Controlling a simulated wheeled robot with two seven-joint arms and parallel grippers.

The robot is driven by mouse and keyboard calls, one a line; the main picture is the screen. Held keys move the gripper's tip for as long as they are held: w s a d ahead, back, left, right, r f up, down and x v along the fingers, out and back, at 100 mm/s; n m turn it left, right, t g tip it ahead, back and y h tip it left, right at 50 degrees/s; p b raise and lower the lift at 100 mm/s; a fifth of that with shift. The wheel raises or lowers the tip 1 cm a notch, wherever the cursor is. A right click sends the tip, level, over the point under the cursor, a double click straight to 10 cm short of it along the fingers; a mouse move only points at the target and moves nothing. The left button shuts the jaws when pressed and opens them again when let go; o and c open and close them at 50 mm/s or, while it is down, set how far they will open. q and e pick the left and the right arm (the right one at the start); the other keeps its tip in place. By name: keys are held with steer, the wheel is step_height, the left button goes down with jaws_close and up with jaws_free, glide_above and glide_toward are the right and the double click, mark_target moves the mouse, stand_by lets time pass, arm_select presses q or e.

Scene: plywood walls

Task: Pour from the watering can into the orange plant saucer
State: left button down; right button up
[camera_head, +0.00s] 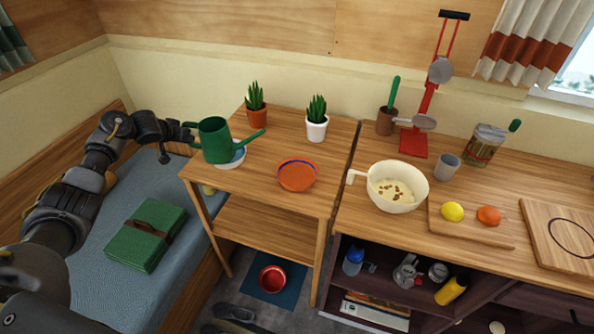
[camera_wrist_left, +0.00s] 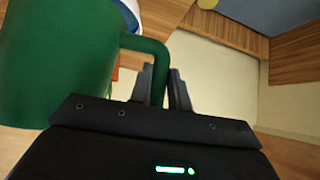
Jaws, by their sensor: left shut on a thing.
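The green watering can (camera_head: 214,142) is at the left end of the small wooden table, its spout pointing right. It looks roughly upright and hides part of a blue and white dish (camera_head: 236,160) behind and below it; I cannot tell how far it is above the table. My left gripper (camera_head: 183,131) is shut on its handle, which shows between the fingers (camera_wrist_left: 165,88) in the left wrist view, with the can body (camera_wrist_left: 55,60) at left. The orange plant saucer (camera_head: 297,177), with a blue inner ring, lies right of the spout, apart from it. My right gripper is out of view.
Two potted succulents, one in a terracotta pot (camera_head: 257,115) and one in a white pot (camera_head: 317,128), stand at the table's back. The tabletop between can and saucer is clear.

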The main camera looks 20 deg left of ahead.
mark_target(194, 123)
arm_select(q)
steer(key=shift+r, duration=0.2)
steer(key=d+r+y, duration=0.1)
steer(key=r, duration=0.1)
steer(key=d+r+m+y, duration=0.1)
steer(key=r, duration=0.1)
steer(key=shift+d, duration=0.2)
steer(key=shift+d+r+m+y+b, duration=0.4)
steer(key=shift+d+r+y+b, duration=0.2)
steer(key=shift+d+r, duration=0.1)
stand_by(0.3)
steer(key=shift+d+r+y, duration=0.4)
steer(key=shift+d, duration=0.15)
steer(key=shift+w+d+r+m+y+b, duration=0.1)
steer(key=shift+d+r+m+y+b, duration=0.25)
steer(key=shift+d, duration=0.3)
stand_by(1.3)
